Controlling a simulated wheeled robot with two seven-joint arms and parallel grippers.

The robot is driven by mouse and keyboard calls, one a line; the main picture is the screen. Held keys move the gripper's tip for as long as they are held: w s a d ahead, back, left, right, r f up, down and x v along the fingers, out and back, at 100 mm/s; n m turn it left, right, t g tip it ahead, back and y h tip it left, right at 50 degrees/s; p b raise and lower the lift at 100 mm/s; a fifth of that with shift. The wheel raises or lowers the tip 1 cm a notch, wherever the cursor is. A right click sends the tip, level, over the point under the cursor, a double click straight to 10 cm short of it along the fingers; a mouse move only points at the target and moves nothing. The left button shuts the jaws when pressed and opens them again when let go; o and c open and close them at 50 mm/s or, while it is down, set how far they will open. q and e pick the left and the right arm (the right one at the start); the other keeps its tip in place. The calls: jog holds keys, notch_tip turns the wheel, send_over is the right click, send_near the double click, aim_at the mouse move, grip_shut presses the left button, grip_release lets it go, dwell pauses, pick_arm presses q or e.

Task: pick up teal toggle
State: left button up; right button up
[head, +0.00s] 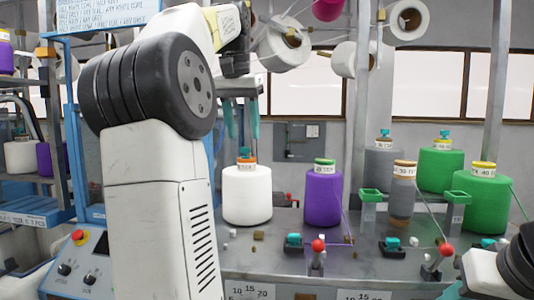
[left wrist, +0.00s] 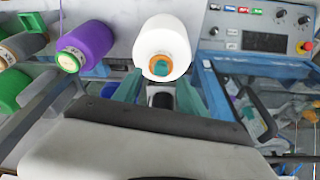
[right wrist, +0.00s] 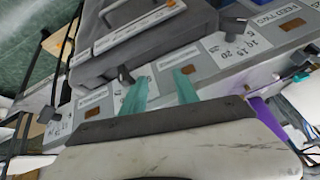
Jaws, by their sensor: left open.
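Two small teal toggles sit on black bases at the bench front in the head view: a left one (head: 293,239) and a right one (head: 392,241). A teal piece (head: 243,152) also tops the orange-collared white yarn cone (head: 247,195); it shows in the left wrist view (left wrist: 160,67). I cannot tell which teal piece is the toggle meant. My left gripper (head: 241,125) is open and empty, pointing down above the white cone; its fingers flank the cone's lower edge in its wrist view (left wrist: 161,77). My right gripper (right wrist: 160,78) is open and empty over the bench's labelled front.
A purple cone (head: 323,197), a grey cone (head: 401,200) and green cones (head: 480,205) stand right of the white cone. Red-balled levers (head: 318,246) rise near the bench front. A blue control panel (head: 82,265) is at left. A dark grey case (right wrist: 120,40) lies below my right gripper.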

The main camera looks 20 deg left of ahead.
aim_at(245, 148)
pick_arm(q)
jog(key=x, duration=0.4)
jog(key=shift+w, duration=0.1)
grip_shut()
